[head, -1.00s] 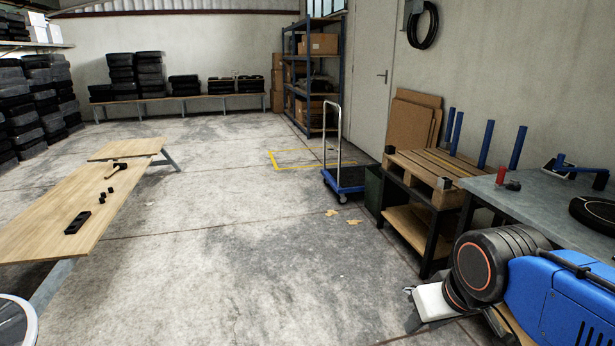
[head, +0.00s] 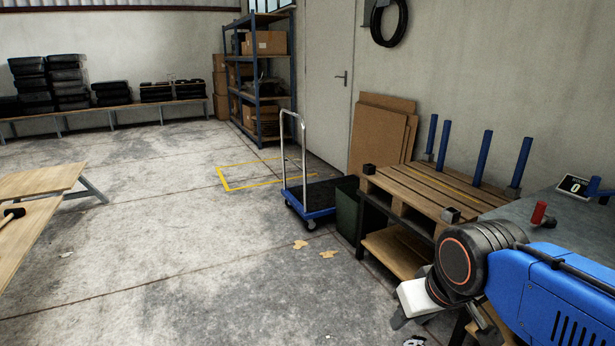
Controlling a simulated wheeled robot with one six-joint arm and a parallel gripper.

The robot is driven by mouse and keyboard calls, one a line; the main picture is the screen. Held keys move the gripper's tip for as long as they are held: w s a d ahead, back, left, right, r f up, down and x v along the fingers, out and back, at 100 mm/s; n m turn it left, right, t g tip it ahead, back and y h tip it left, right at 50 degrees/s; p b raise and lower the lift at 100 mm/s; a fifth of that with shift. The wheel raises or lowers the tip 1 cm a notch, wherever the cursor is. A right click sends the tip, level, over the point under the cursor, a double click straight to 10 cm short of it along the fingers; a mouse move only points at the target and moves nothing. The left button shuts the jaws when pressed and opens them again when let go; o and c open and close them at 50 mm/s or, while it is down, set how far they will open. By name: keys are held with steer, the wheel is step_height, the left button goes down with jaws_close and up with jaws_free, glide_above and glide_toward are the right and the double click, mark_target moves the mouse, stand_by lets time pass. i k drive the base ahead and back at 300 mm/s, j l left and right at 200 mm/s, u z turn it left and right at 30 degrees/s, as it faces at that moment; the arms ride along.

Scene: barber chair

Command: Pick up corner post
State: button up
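Which is the corner post I cannot tell.
A grey workbench (head: 560,215) holds a small display (head: 573,185) and a red-handled object (head: 538,212). A green bin (head: 346,208) and a blue trolley (head: 310,198) stand left of the stand. Cardboard sheets (head: 380,135) lean on the wall. The concrete floor (head: 200,260) is open.

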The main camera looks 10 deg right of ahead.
mark_target(488, 133)
steer(key=i+z, duration=0.35)
steer(key=z, duration=0.15)
steer(key=i+j+z, duration=0.25)
steer(key=z, duration=0.25)
steer(key=i+j+z, duration=0.35)
steer(key=z, duration=0.15)
steer(key=i+j+z, duration=0.1)
steer(key=i+j, duration=0.4)
steer(key=j, duration=0.25)
steer(key=i+j+z, duration=0.15)
steer(key=i+j, duration=0.1)
steer(key=j, duration=0.1)
